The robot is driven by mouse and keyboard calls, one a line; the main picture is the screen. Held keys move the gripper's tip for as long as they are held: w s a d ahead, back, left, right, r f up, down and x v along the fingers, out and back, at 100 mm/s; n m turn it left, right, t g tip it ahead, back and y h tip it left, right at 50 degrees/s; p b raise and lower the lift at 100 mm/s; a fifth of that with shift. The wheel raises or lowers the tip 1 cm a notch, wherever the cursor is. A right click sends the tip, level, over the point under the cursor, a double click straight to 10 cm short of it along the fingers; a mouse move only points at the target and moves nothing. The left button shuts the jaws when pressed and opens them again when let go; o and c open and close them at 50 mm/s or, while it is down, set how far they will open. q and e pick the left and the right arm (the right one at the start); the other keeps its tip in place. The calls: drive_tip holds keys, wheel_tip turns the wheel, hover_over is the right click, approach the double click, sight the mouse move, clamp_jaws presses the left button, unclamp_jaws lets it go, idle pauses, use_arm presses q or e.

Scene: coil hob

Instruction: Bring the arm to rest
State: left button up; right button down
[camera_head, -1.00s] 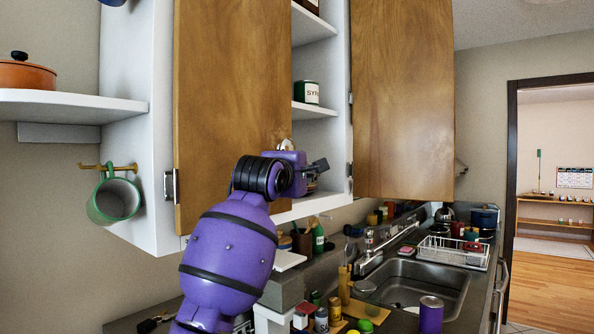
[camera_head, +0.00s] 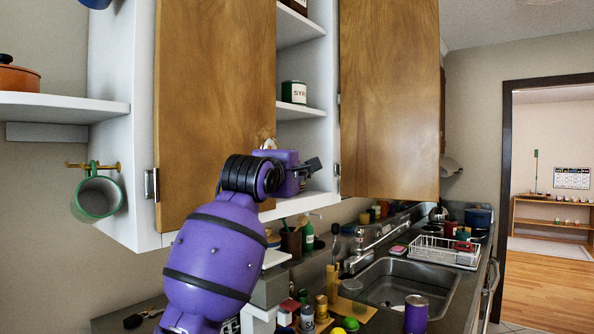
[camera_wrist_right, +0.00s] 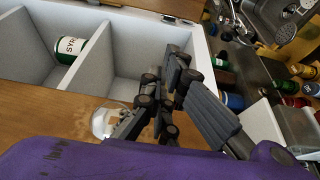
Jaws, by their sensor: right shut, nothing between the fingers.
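My right arm (camera_head: 213,258), purple with black bands, reaches up to the open wall cabinet (camera_head: 144,100). My right gripper (camera_head: 307,172) is by the lower shelf, between the two open wooden doors. In the right wrist view its dark fingers (camera_wrist_right: 178,72) are together with nothing between them. They are in front of the cabinet's white compartments, apart from the syrup can (camera_wrist_right: 68,50). A round, clear, glass-like thing (camera_wrist_right: 106,122) is beside the gripper, partly hidden by it. My left gripper is not in view.
The left door (camera_head: 212,100) and right door (camera_head: 389,100) stand open around the arm. A green mug (camera_head: 97,197) hangs on a hook at the left. Below are a sink (camera_head: 393,285), a dish rack (camera_head: 445,251), a purple can (camera_head: 416,314) and several small jars.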

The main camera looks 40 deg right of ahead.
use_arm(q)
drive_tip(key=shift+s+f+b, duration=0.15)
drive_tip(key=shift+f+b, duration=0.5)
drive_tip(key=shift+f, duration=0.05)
use_arm(e)
drive_tip(key=s+d, duration=0.2)
drive_tip(key=s, duration=0.8)
drive_tip(key=shift+d+f, duration=0.15)
drive_tip(key=shift+d, duration=0.05)
